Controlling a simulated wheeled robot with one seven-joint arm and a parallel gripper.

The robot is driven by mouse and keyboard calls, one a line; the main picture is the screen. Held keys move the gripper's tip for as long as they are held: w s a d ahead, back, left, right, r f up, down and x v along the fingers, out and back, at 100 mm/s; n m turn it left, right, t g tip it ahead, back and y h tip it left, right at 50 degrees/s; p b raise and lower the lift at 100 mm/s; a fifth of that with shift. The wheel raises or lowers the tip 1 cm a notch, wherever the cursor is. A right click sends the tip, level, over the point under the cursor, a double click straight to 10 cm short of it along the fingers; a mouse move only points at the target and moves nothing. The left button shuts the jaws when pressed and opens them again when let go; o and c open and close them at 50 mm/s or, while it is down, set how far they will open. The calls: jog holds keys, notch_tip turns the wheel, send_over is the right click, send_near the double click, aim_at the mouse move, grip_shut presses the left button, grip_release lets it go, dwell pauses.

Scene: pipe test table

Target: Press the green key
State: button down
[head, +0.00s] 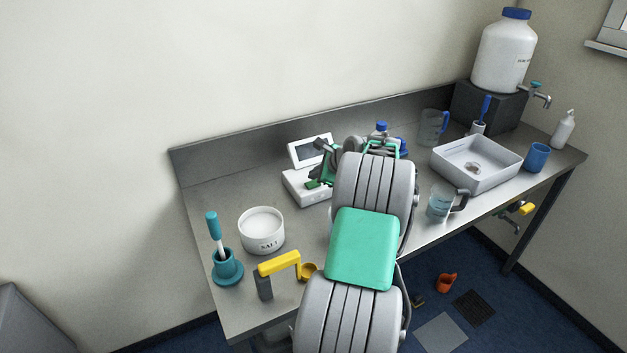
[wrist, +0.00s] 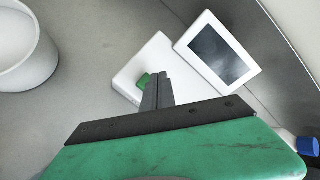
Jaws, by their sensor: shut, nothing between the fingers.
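The green key (wrist: 143,80) is a small green block on the white device (wrist: 155,50), which has a tilted dark screen (wrist: 217,55). In the wrist view my gripper (wrist: 150,82) is shut and empty, with its fingertips right by the green key and partly covering it. I cannot tell whether they touch. In the head view the white device (head: 296,184) stands at the back of the table, and my gripper (head: 316,183) is over its right side. My arm hides part of that area.
A white salt tub (head: 262,231) stands left of the device. A clear jug (head: 440,204) and a white basin (head: 477,164) are to the right. The back ledge rises behind the device.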

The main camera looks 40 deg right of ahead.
aim_at(315, 184)
notch_tip(315, 184, up, 5)
jog(key=p, duration=0.4)
jog(key=shift+r+p, duration=0.1)
jog(key=shift+p, duration=0.2)
dwell(0.6)
